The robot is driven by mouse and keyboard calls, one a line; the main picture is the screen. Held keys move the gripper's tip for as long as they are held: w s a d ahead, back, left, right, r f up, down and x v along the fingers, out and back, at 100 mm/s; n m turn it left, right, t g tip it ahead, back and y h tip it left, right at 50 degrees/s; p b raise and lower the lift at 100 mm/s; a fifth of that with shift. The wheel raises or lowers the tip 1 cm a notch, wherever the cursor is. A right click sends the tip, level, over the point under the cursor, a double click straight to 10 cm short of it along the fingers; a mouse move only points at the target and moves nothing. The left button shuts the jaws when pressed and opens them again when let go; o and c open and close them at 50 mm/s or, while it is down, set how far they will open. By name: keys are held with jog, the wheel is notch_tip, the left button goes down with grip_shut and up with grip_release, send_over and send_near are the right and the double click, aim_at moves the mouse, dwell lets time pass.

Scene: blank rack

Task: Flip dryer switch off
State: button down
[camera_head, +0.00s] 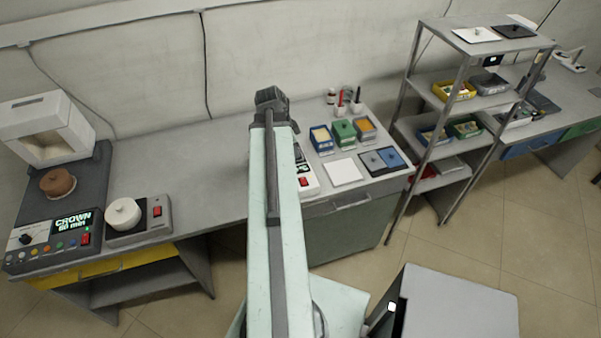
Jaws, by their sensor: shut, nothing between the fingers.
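My gripper is not visible; my pale green arm link rises through the middle of the view and hides part of the bench behind it. I cannot tell for sure which device is the dryer. One bench unit (310,186) is partly hidden by my arm and has a red switch (303,181). A small unit (138,229) with a white round top has a red switch (157,211). A dark unit (70,205) with a white hood and a "CROWN 60 min" display has a red switch (85,239). The switch positions are too small to read.
Small blue, green and orange boxes (343,131) stand on the bench right of my arm, with a white square (346,171) before them. A metal shelf rack (451,165) stands further right. Bench space (180,150) left of my arm is clear.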

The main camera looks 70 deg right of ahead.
aim_at(303, 179)
jog(key=b+x, duration=0.9)
jog(key=w+b+x, duration=0.1)
jog(key=b+x, duration=0.3)
jog(key=x, duration=0.1)
jog(key=shift+a+f+b, duration=0.2)
jog(key=shift+a+b, duration=0.15)
jog(key=shift+b, duration=0.05)
jog(key=shift+r, duration=0.1)
